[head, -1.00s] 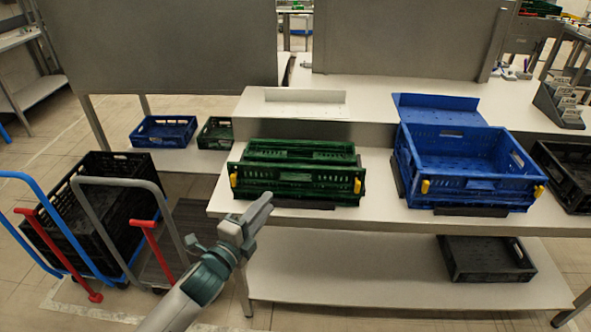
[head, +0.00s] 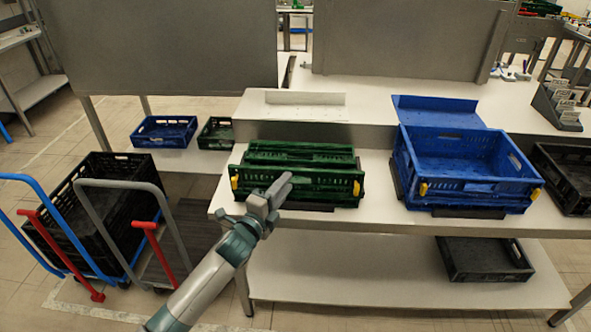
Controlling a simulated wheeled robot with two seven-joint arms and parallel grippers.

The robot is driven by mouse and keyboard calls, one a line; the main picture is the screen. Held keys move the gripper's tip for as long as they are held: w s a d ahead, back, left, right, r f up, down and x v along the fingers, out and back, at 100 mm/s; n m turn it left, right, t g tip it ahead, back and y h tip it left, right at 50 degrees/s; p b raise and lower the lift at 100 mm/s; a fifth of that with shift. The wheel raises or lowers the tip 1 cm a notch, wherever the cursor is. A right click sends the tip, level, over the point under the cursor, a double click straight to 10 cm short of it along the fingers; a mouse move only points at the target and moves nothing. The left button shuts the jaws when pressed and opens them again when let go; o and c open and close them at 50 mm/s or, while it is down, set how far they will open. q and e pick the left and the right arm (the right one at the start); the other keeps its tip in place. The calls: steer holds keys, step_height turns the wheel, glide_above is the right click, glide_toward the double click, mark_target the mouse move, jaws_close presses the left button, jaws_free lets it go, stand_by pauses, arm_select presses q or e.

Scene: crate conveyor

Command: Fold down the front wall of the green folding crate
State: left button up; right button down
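The green folding crate (head: 318,188) stands on the white table left of the blue crate. Its slotted front wall faces me, with a yellow latch (head: 235,182) at the left end and another yellow latch (head: 356,188) at the right end. The front wall looks upright, and the crate's inside shows only in part behind it. My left gripper (head: 283,182) is in front of the left-middle part of the front wall and covers some of it. Its fingers look together, with nothing seen between them. I cannot tell whether it touches the wall. My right gripper is not in view.
A dark crate (head: 568,178) is at the right edge. Trolleys with a black crate (head: 85,205) stand at the left. The table is clear between green and blue crates.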

mark_target(294, 174)
arm_select(q)
steer(key=shift+p+x, duration=0.45)
steer(key=shift+x, duration=3.1)
jaws_close()
